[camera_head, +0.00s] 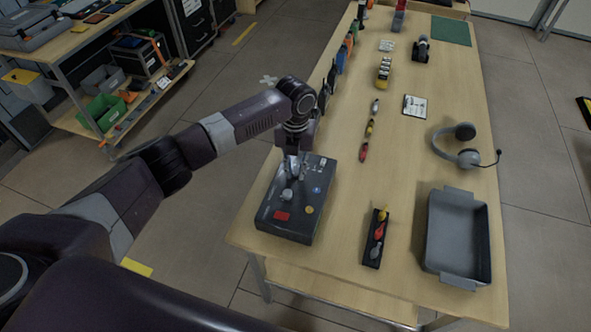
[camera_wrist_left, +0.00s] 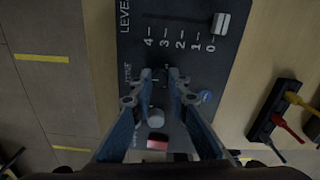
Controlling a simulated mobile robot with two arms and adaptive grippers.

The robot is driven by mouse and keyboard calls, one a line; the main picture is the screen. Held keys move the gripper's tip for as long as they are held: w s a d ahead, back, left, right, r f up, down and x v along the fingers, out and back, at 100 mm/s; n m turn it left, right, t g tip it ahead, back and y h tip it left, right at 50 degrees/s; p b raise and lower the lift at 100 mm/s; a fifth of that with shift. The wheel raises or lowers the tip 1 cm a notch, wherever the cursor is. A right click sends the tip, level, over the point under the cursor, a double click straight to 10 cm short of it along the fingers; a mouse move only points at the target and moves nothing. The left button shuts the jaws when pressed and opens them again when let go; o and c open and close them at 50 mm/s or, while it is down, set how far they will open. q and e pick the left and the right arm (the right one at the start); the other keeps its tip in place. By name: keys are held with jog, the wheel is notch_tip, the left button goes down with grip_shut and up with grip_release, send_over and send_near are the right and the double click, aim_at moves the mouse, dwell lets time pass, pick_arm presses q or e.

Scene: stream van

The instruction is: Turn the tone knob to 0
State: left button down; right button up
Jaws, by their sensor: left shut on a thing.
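A dark control box (camera_head: 265,214) sits at the near left end of the wooden table. My left gripper (camera_head: 293,170) reaches down over its top. In the left wrist view, the gripper (camera_wrist_left: 160,78) is shut on a small dark knob (camera_wrist_left: 160,84) between its fingertips. The fingers hide most of the knob and its markings, so its setting cannot be read. A slider (camera_wrist_left: 221,23) stands beside 0 on a LEVEL scale marked 0 to 4. My right gripper is not in view.
The box also has a grey knob (camera_wrist_left: 156,118), a red button (camera_head: 282,215), a yellow button (camera_head: 309,210) and a blue button (camera_wrist_left: 205,97). A rack of coloured pieces (camera_head: 376,240), a grey tray (camera_head: 456,240) and a headset (camera_head: 466,158) lie to the right.

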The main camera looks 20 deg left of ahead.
aim_at(295, 174)
pick_arm(q)
jog(key=shift+w+r, duration=0.1)
jog(key=c, duration=1.8)
grip_release()
jog(key=shift+c, duration=0.2)
notch_tip(295, 174, up, 12)
